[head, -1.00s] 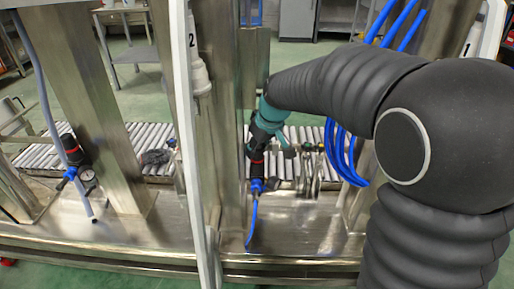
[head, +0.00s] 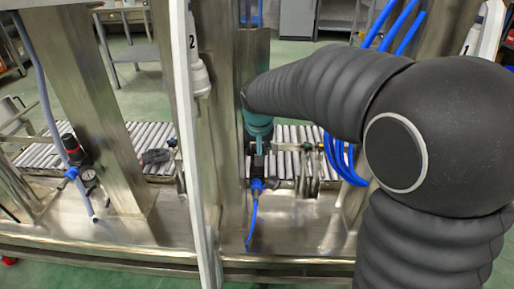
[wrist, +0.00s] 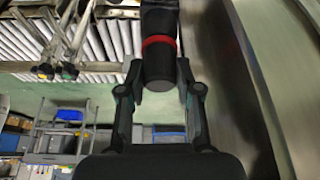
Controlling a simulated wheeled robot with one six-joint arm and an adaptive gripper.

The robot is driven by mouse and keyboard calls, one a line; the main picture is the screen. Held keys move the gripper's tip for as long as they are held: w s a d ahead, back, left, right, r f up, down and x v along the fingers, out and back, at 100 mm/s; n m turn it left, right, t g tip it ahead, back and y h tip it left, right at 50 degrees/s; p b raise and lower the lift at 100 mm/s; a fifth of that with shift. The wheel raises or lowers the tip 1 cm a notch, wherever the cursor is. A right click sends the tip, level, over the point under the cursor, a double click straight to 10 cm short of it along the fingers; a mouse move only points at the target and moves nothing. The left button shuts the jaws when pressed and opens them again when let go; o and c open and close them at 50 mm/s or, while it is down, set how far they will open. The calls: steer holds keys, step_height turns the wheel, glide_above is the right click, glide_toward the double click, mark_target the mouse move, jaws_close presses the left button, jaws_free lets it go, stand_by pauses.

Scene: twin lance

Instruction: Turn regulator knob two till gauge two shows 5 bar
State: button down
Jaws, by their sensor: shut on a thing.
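In the wrist view my gripper (wrist: 158,82) is shut on a black cylindrical regulator knob (wrist: 159,66), one finger on each side. A red ring (wrist: 159,40) circles the regulator just beyond the fingertips. In the head view this regulator (head: 257,168) stands upright with a blue fitting (head: 256,186) below it. My wrist is straight above it and hides the knob there. No gauge shows on this regulator in either view. A second regulator (head: 70,145) at the left has a black knob, a red ring and a small round gauge (head: 88,177), too small to read.
A white post (head: 184,120) marked 2 stands left of my gripper; a sign marked 1 (head: 466,49) is at the upper right. A steel column (head: 222,120) stands close by. Blue hoses (head: 345,155) hang at the right. A roller conveyor (head: 145,135) runs behind.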

stand_by(0.4)
steer(key=c, duration=0.8)
jaws_free()
steer(key=shift+o, duration=0.2)
